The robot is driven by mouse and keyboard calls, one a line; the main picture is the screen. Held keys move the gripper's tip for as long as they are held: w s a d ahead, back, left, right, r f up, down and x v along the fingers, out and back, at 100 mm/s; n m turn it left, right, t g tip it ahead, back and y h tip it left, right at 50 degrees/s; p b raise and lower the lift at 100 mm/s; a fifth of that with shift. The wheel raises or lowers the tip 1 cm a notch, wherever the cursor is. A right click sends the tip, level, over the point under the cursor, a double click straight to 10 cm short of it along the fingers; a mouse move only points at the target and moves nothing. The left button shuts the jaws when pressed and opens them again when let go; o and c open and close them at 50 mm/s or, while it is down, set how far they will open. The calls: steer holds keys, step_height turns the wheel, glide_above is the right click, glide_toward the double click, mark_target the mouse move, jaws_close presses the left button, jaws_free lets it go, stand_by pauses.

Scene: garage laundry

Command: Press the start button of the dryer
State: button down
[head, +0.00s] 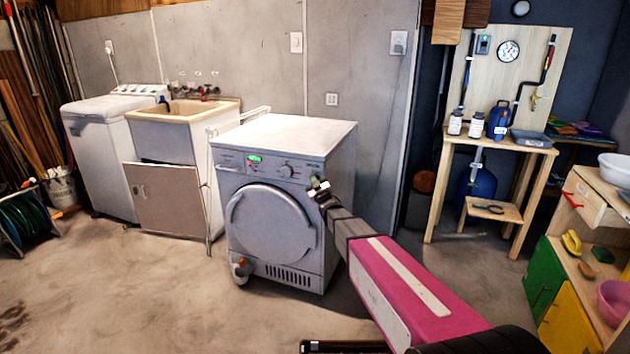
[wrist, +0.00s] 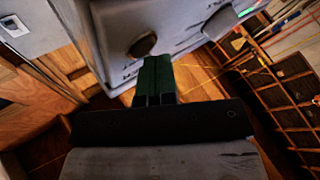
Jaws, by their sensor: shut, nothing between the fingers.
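The dryer (head: 284,135) is a light grey front-loader with a round door (head: 270,228). Its control panel has a lit green display (head: 255,158) and a round knob (head: 287,171). My gripper (head: 318,184) is shut and empty, at the right end of the panel, below and right of the knob. Its dark fingers (wrist: 155,68) point at the panel; I cannot tell whether they touch it.
A sink cabinet (head: 166,195) and a white washer (head: 95,130) stand left of the dryer. A wooden workbench (head: 500,142) with bottles is at the right, and a shelf unit with green and yellow doors (head: 567,322) is nearer.

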steer(key=shift+s+a, duration=0.1)
steer(key=shift+s, duration=0.05)
steer(key=shift+s+a, duration=0.2)
steer(key=shift+s, duration=0.4)
steer(key=s, duration=0.1)
steer(key=s+a, duration=0.1)
steer(key=s, duration=0.2)
steer(key=shift+s+a, duration=0.35)
stand_by(0.3)
stand_by(0.4)
